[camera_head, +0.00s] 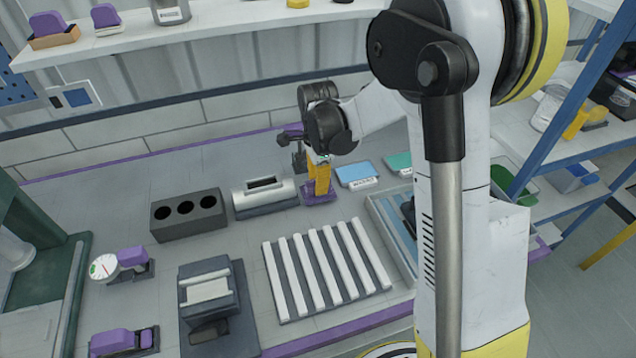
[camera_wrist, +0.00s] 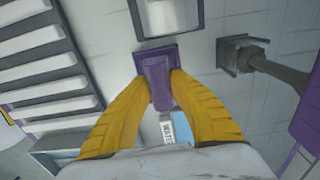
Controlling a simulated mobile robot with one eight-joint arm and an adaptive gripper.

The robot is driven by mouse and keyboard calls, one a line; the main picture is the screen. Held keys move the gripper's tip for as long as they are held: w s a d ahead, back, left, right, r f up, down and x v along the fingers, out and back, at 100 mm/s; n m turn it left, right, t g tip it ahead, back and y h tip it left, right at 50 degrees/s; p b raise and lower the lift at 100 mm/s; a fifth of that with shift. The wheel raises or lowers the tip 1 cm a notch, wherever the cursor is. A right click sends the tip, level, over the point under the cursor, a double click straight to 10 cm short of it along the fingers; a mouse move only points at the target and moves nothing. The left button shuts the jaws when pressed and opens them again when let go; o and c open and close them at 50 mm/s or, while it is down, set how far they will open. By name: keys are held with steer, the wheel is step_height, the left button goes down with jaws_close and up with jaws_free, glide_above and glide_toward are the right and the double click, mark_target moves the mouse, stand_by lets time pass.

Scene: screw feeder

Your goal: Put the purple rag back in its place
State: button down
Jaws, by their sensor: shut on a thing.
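My gripper (camera_head: 318,178) points down at the back of the bench, its yellow fingers closed on a purple piece, which I take to be the purple rag. In the wrist view the rag (camera_wrist: 157,85) is pinched between both yellow fingers (camera_wrist: 160,92). It stands over a flat purple square (camera_wrist: 172,53), which also shows under the fingers in the head view (camera_head: 318,199). I cannot tell whether the square is part of the rag or a separate pad, nor whether the rag touches the bench.
A grey slotted block (camera_head: 264,200) stands just left of my gripper, with a dark three-hole block (camera_head: 187,222) beyond it. A blue labelled tray (camera_head: 357,174) is close on the right. A slatted rack (camera_head: 325,268) lies in front. A shelf (camera_head: 215,28) hangs behind.

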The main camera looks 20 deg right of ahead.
steer(key=shift+f+b, duration=0.35)
steer(key=shift+f, duration=0.15)
steer(key=c, duration=1.2)
jaws_free()
steer(key=shift+c, duration=0.2)
step_height(320, 180, up, 12)
steer(key=shift+r, duration=0.1)
